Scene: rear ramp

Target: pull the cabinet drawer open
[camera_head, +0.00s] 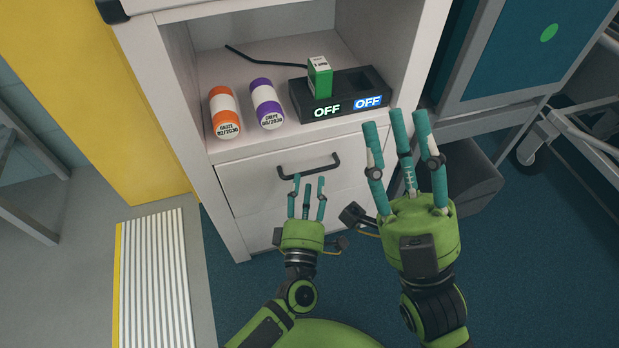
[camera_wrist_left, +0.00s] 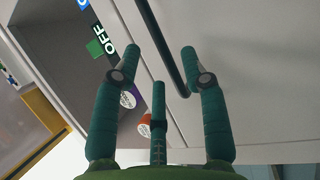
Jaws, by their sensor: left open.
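The white cabinet drawer (camera_head: 255,190) is shut, its front flush under the open shelf. Its dark bar handle (camera_head: 308,166) runs across the upper part of the front. My left gripper (camera_head: 308,183) is open and empty, with its fingertips just below the handle in the head view. In the left wrist view the handle (camera_wrist_left: 166,45) passes between the spread fingertips of the left gripper (camera_wrist_left: 160,52); I cannot tell whether they touch it. My right gripper (camera_head: 397,118) has its fingers apart and empty, to the right, in front of the cabinet's right edge.
On the shelf above stand an orange bottle (camera_head: 224,112), a purple bottle (camera_head: 266,104) and a black tray (camera_head: 300,97) with a green box (camera_head: 319,78). A grey bin (camera_head: 468,176) sits right of the cabinet. Blue floor (camera_head: 235,290) in front is clear.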

